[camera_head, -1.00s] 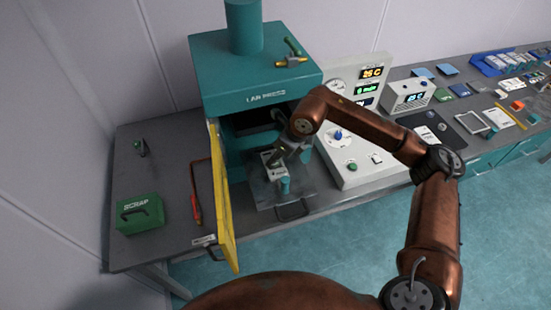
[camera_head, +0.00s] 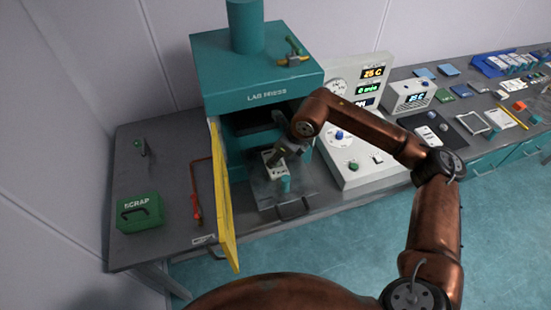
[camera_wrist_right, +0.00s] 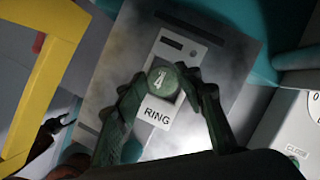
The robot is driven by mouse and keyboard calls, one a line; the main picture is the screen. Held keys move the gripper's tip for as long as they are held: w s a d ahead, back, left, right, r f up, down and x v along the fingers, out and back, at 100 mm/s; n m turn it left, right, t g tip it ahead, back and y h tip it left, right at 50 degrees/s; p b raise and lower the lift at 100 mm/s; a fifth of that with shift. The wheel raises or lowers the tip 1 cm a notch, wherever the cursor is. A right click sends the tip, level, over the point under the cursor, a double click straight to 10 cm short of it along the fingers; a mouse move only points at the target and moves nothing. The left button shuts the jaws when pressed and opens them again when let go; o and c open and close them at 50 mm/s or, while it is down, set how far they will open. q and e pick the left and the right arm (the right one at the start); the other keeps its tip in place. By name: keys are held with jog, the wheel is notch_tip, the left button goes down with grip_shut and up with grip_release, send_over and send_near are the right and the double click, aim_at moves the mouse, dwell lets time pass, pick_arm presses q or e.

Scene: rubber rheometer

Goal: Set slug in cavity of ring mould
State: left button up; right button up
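The ring mould (camera_head: 270,158) is a light metal block lying on the press's pulled-out plate, and its RING label shows in the right wrist view (camera_wrist_right: 158,112). The slug (camera_wrist_right: 161,80) is a green disc marked 4, seen over the mould between my right fingertips. My right gripper (camera_wrist_right: 162,76) has a finger against each side of the slug. The slug covers the cavity, so I cannot tell whether it is seated or just above it. In the head view my right gripper (camera_head: 278,159) points down at the mould. My left gripper is not in view.
The teal lab press (camera_head: 258,80) stands behind, with its yellow guard door (camera_head: 221,200) open at the left. A teal post (camera_head: 286,184) stands in front of the mould. The control console (camera_head: 355,150) is at the right. A green scrap box (camera_head: 138,212) sits far left.

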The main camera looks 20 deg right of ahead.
jog(key=shift+o, duration=0.7)
jog(key=shift+s+d+f, duration=0.1)
jog(key=shift+d+f, duration=0.05)
jog(key=shift+f, duration=0.35)
jog(key=shift+s+d+f, duration=0.1)
jog(key=shift+f, duration=0.4)
jog(key=shift+r, duration=0.3)
jog(key=w+v, duration=0.1)
jog(key=v, duration=1.2)
jog(key=shift+a+r+p, duration=0.2)
jog(key=shift+r+p, duration=0.1)
jog(key=shift+p, duration=0.05)
